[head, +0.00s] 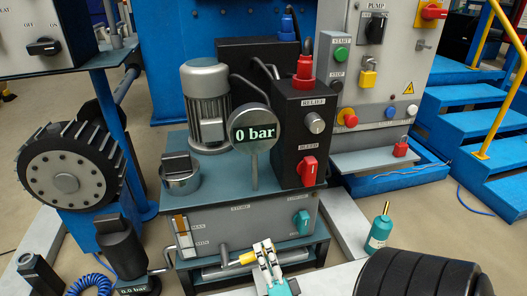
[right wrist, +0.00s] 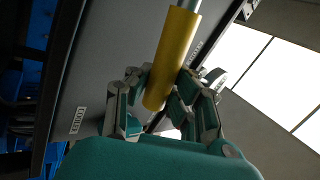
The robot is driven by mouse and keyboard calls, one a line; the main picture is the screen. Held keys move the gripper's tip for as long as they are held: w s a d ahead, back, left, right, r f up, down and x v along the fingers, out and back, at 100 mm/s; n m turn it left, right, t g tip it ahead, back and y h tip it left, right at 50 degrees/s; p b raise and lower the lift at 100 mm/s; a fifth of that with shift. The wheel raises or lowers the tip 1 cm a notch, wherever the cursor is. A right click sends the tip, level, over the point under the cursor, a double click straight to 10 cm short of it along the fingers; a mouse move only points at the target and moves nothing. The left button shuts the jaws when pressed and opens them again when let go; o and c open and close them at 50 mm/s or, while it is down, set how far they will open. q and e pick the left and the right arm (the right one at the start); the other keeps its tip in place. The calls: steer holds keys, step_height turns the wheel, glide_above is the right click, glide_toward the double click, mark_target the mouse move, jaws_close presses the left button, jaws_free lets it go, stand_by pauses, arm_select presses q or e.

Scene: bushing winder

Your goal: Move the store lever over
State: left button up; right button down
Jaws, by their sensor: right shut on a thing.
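The store lever is a metal rod with a yellow grip (head: 246,258) at the lower front of the hydraulic unit (head: 222,244). In the head view the grip points to the right, close to level. My right gripper (head: 263,247) is at the grip's right end, coming from below. In the right wrist view the yellow grip (right wrist: 173,55) runs up between the fingers, and they are shut on its lower part. The fingers hide some of the grip. The rod comes out of its upper end. My left gripper is not in view.
The unit carries a motor (head: 207,103), a 0 bar gauge (head: 250,134), a black block with a red bleed knob (head: 308,170) and a teal knob (head: 301,222). A teal bottle (head: 379,232) stands at the right. A black hand pump (head: 119,245) stands at the left.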

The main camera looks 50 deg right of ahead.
steer(key=shift+s+a+f, duration=0.1)
steer(key=shift+a+f, duration=0.05)
steer(key=shift+a, duration=0.05)
steer(key=c, duration=1.1)
jaws_free()
steer(key=shift+d+r, duration=0.1)
steer(key=shift+r, duration=5)
